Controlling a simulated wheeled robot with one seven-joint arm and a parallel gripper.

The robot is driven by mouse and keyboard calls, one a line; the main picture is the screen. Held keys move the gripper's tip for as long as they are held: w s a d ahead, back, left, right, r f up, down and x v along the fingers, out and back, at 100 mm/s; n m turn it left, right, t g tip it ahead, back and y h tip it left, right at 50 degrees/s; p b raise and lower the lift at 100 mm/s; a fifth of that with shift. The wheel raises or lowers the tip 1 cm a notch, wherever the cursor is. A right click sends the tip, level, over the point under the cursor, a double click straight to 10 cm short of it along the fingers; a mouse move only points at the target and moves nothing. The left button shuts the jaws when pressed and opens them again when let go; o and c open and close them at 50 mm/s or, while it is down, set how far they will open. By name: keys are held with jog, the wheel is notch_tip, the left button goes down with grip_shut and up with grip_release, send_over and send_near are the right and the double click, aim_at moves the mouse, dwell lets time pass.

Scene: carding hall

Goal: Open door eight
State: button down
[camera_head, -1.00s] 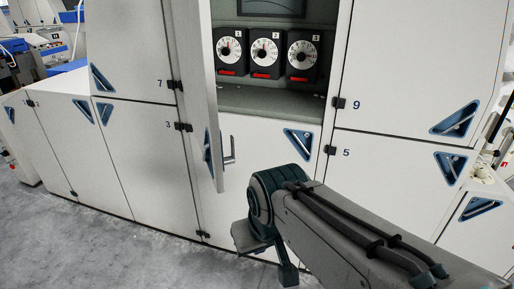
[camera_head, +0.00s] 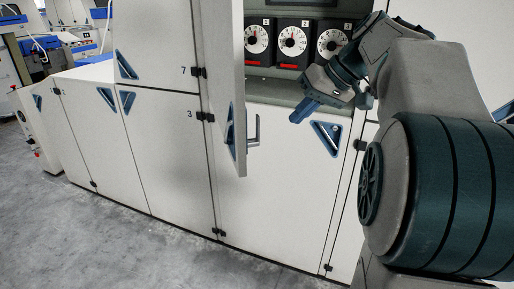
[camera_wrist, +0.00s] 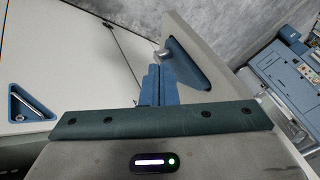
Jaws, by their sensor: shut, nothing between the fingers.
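A white door (camera_head: 224,60), hinged beside the panel marked 7, stands swung outward from the upper compartment. I read no number on it; it appears to be door eight. It has a blue triangular recess (camera_head: 231,130) and a grey lever handle (camera_head: 254,133) near its free edge. My gripper (camera_head: 303,111) is shut and empty, right of this door and in front of the compartment's lower edge. In the wrist view, my blue fingers (camera_wrist: 158,70) are together, and the door's blue recess (camera_wrist: 186,64) shows beyond them. I cannot tell whether they touch the door.
The open compartment holds three dials (camera_head: 293,41). Below it is a closed lower panel with a blue triangular recess (camera_head: 327,137). Closed panels marked 7 (camera_head: 155,45) and 3 (camera_head: 160,140) stand to the left. Grey floor (camera_head: 110,235) is clear at the front left.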

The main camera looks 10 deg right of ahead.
jog(key=w+a+f, duration=0.1)
jog(key=a+f, duration=0.1)
jog(key=a, duration=0.1)
jog(key=w+a+f+p, duration=0.1)
jog(key=a+f, duration=0.2)
jog(key=w+a+f, duration=0.1)
jog(key=a+f, duration=0.1)
jog(key=shift+w+a+f+p, duration=0.15)
jog(key=shift+a+f+p, duration=0.15)
jog(key=shift+a+f, duration=0.1)
